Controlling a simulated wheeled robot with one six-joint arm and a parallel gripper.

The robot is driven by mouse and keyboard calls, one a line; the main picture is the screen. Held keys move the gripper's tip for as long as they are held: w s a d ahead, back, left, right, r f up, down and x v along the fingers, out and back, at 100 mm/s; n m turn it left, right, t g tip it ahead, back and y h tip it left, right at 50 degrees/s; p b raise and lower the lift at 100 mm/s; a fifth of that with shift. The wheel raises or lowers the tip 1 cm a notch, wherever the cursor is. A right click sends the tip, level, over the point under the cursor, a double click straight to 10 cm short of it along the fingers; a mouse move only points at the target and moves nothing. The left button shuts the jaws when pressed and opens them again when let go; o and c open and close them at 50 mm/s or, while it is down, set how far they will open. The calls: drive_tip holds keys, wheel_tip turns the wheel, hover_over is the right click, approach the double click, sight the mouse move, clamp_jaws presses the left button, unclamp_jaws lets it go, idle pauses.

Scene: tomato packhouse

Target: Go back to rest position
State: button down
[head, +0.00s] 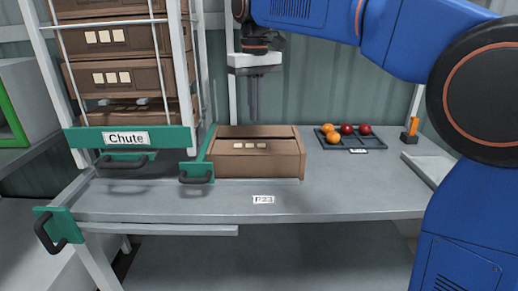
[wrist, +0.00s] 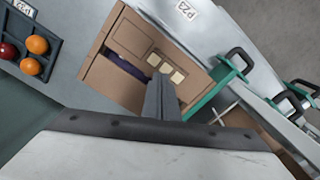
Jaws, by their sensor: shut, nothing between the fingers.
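My gripper (head: 254,97) hangs from my blue arm above the back of the cardboard box on the table, pointing down. Its fingers are together with nothing between them, and the fingers also show in the wrist view (wrist: 161,98). The cardboard box (head: 250,160) sits on the grey table, with three pale squares on it. In the wrist view the box (wrist: 110,75) lies beyond the fingertips, with a dark purple strip in an opening by its flap. The gripper appears apart from the box.
The chute rack (head: 128,138) holds stacked boxes at left, with green handles. A dark tray (head: 326,141) with orange and red tomatoes lies right of the box. An orange upright item (head: 410,131) and a pale tray (head: 430,166) stand farther right. The front table around label P23 (head: 263,199) is clear.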

drive_tip(key=s+d+f+m+t, duration=0.1)
drive_tip(key=s+d+f, duration=0.3)
drive_tip(key=s+d, duration=0.4)
drive_tip(key=s+d+f+m+t, duration=0.1)
drive_tip(key=s+d+f+m, duration=0.15)
drive_tip(key=s+d, duration=0.45)
drive_tip(key=s+d+f+m+t, duration=0.1)
drive_tip(key=s+d+f, duration=0.4)
drive_tip(key=s+f, duration=0.2)
drive_tip(key=s+d+f+m+t, duration=0.1)
drive_tip(key=s+d+f, duration=0.5)
drive_tip(key=f, duration=0.4)
drive_tip(key=shift+s+d+f+t, duration=0.15)
drive_tip(key=shift+s+d+t, duration=0.15)
drive_tip(key=shift+s+t, duration=0.15)
